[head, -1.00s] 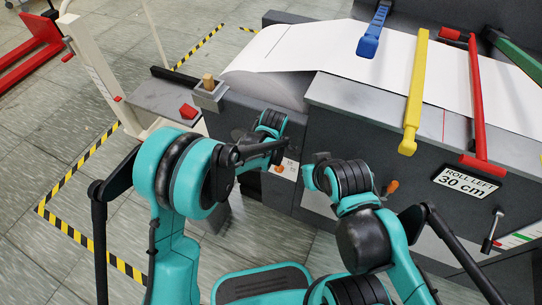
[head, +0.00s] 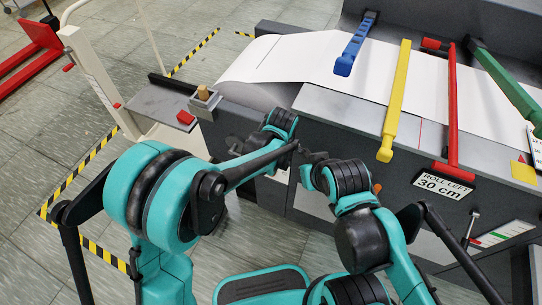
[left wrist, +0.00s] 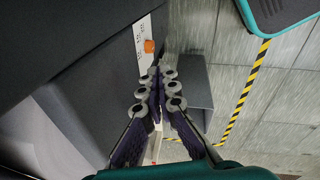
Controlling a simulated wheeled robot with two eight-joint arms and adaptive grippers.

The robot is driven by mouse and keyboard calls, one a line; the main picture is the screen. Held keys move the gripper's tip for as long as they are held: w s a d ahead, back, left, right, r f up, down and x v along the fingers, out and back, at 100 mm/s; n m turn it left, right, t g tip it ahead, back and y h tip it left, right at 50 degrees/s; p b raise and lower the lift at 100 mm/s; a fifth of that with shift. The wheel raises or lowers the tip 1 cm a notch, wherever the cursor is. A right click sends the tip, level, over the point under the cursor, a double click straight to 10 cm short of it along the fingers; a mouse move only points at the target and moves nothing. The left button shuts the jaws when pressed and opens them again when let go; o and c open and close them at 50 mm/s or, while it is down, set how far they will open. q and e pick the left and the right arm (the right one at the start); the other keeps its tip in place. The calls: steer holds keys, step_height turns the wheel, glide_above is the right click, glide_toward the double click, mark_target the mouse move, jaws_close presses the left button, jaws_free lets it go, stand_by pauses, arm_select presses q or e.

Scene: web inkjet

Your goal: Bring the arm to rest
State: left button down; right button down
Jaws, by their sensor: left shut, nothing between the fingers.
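My left gripper (left wrist: 160,73) is shut and empty in the left wrist view, its dark fingers together beside the machine's side. In the head view the left arm comes in from the left and bends towards the machine's front, and its own wrist hides most of the gripper. My right arm is folded at the lower middle of the head view. Only a small dark part by its wrist shows, and its fingers cannot be made out.
A grey printing machine (head: 330,115) with a white paper web (head: 300,60) stands close ahead. Blue (head: 356,45), yellow (head: 396,100), red (head: 452,110) and green (head: 505,88) bars lie across it. A wooden-topped block (head: 204,98) stands on its left end.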

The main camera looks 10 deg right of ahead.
arm_select(q)
steer(key=shift+r, duration=0.2)
stand_by(0.5)
steer(key=s+a+r+m+t, duration=0.1)
steer(key=s+a+r+m, duration=0.15)
steer(key=a+r, duration=0.5)
steer(key=s+a+r+m+t, duration=0.1)
steer(key=a+r+m, duration=0.25)
steer(key=a, duration=0.65)
steer(key=s+a+r+m+t, duration=0.2)
steer(key=s+a+m, duration=0.4)
steer(key=s+a, duration=0.4)
steer(key=a+r, duration=0.1)
steer(key=a, duration=0.3)
steer(key=shift+s+m+t, duration=0.3)
steer(key=shift+m, duration=0.1)
